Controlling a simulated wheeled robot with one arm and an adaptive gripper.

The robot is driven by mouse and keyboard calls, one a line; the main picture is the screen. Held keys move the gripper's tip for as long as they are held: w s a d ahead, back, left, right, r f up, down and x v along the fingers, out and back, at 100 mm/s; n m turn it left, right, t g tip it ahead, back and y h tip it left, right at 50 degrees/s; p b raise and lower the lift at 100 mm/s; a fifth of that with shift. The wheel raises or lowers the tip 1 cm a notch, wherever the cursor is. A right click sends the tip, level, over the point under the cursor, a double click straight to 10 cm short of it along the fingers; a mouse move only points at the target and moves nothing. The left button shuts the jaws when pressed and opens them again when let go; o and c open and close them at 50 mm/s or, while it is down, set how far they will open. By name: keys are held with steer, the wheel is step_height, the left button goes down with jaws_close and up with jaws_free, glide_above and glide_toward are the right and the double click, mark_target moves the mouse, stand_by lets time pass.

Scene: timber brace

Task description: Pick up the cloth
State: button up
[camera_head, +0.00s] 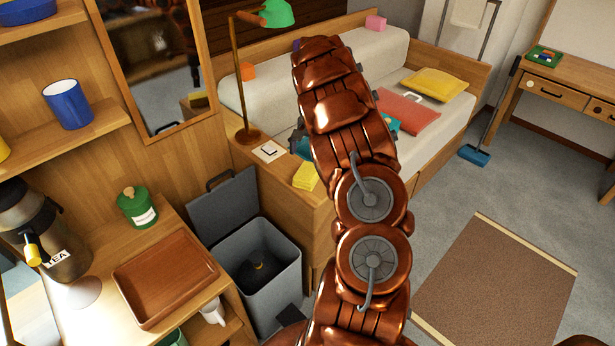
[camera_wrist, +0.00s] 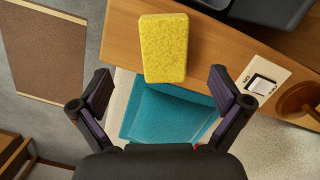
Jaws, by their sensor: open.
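A teal, flat item that looks like the cloth (camera_wrist: 165,115) lies on the pale seat beside the wooden ledge in the wrist view. A yellow sponge (camera_wrist: 163,45) rests on the ledge and overlaps the cloth's upper edge in that picture. My gripper (camera_wrist: 162,88) is open and empty, its two fingers spread to either side of the cloth and of the sponge's lower end. I cannot tell how high it is above them. In the head view the sponge (camera_head: 306,177) shows left of my arm, which hides the gripper and most of the area behind it.
The wooden ledge (camera_wrist: 205,45) carries a light switch (camera_wrist: 262,84) and the lamp base (camera_head: 248,135). An open grey bin (camera_head: 285,262) stands below it.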

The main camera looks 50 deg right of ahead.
mark_target(308, 171)
step_height(308, 171, down, 2)
steer(key=shift+a+f, duration=0.1)
steer(key=shift+f, duration=0.1)
steer(key=f, duration=0.1)
steer(key=f+p, duration=0.1)
steer(key=f, duration=0.2)
steer(key=shift+w, duration=0.3)
steer(key=shift+f+p, duration=0.3)
steer(key=shift+f, duration=0.25)
steer(key=shift+c, duration=0.2)
steer(key=c, duration=1.3)
steer(key=shift+r, duration=0.1)
